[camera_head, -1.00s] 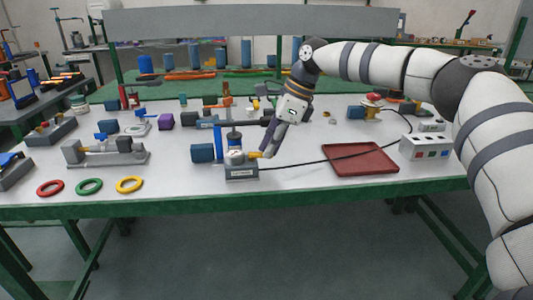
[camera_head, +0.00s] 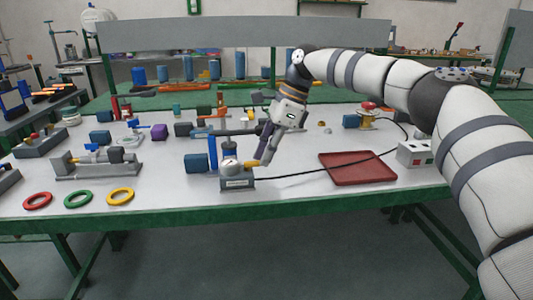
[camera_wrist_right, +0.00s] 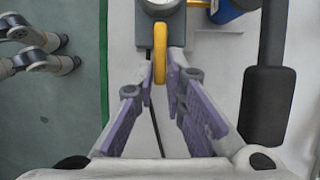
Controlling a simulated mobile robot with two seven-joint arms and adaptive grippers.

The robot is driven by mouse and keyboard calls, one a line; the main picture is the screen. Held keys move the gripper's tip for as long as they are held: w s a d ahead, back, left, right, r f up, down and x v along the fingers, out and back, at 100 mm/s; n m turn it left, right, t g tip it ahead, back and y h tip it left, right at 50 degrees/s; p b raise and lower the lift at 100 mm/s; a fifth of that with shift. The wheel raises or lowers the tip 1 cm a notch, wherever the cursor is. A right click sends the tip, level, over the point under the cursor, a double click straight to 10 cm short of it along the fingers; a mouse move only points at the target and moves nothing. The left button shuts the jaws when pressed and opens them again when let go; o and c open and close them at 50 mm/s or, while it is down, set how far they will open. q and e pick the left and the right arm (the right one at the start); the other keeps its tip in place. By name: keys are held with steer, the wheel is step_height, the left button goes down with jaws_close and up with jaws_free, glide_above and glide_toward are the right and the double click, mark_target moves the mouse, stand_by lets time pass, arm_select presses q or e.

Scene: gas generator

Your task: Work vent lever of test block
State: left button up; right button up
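The test block (camera_head: 237,183) is a small grey block with a round gauge on top, near the table's front edge in the head view. Its yellow vent lever (camera_head: 252,163) sticks out on the right side. In the right wrist view the lever (camera_wrist_right: 159,52) points down the picture, its end between my right gripper's purple-padded fingertips (camera_wrist_right: 160,78). The fingers stand apart, with a gap visible on the left of the lever; contact on the right is unclear. In the head view my right gripper (camera_head: 263,155) reaches down beside the lever. My left gripper is not in view.
A dark red tray (camera_head: 357,168) lies to the right, with a black cable crossing it towards the block. A blue cylinder (camera_head: 196,162) stands left of the block. Red, green and yellow rings (camera_head: 120,196) lie at the front left. A dark handle (camera_wrist_right: 268,100) lies right of the fingers.

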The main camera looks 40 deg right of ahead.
steer(key=shift+o, duration=1.3)
steer(key=v, duration=1.2)
